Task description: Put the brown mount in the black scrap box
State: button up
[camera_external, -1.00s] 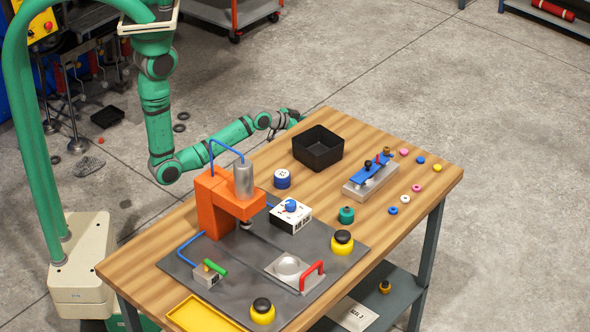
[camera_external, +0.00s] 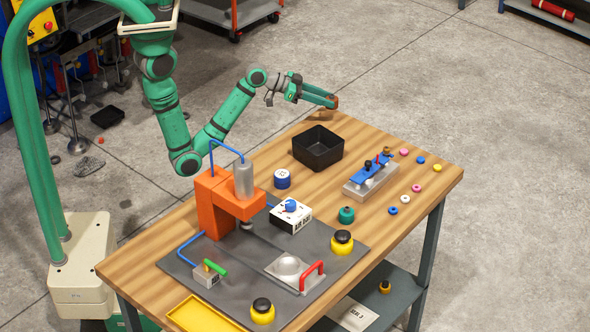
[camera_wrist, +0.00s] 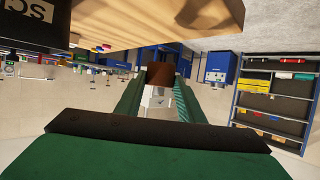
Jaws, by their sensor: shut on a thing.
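The brown mount (camera_wrist: 161,74) is between my fingertips in the wrist view; a pale part shows just below it. In the external view the mount (camera_external: 333,102) is a small brown spot at my fingertips. My gripper (camera_external: 330,101) is shut on it and points right, above the table's far corner. The black scrap box (camera_external: 313,162) is open-topped and stands at the far side of the table, below and in front of my gripper. In the wrist view part of the box (camera_wrist: 27,10) with white lettering shows at the top left.
The wooden table (camera_external: 425,180) holds an orange press (camera_external: 212,205), a metal fixture with a blue bar (camera_external: 370,170) and a white box with a blue knob (camera_external: 291,217). Several small coloured rings lie at the right. The air above the scrap box is free.

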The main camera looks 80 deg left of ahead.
jog(key=s+d+r+m+h, duration=0.1)
jog(key=d, duration=0.3)
jog(key=shift+s+d+f, duration=0.1)
jog(key=shift+s+f, duration=0.05)
jog(key=shift+f, duration=3.55)
jog(key=o, duration=1.1)
jog(key=shift+f, duration=0.15)
jog(key=shift+o, duration=0.2)
jog(key=shift+r, duration=0.2)
jog(key=shift+o, duration=0.4)
jog(key=shift+v, duration=3.8)
